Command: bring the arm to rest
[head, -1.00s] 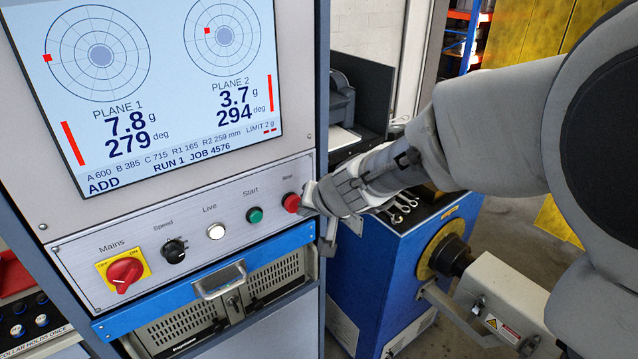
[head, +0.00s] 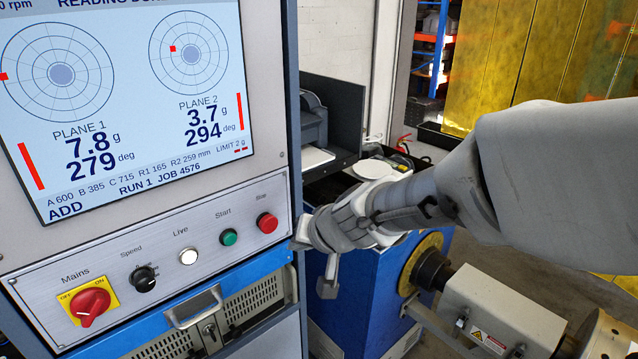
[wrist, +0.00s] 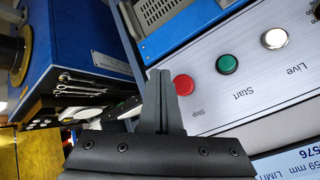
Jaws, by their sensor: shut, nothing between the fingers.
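My gripper (head: 300,243) is at the right edge of the control panel (head: 110,262), just below and right of the red stop button (head: 267,223). The button is uncovered, and a small gap shows between it and my gripper. In the wrist view my gripper's fingers (wrist: 160,75) are together and empty, beside the red button (wrist: 183,84). My arm reaches in from the right of the head view. The screen (head: 130,110) reads plane 1 at 7.8 g, 279 deg and plane 2 at 3.7 g, 294 deg, with ADD below.
The green start button (head: 229,237), white live lamp (head: 188,257), speed knob (head: 143,279) and red mains switch (head: 88,304) line the panel. A blue cabinet (head: 350,300) and a grey machine part (head: 500,310) stand under my arm.

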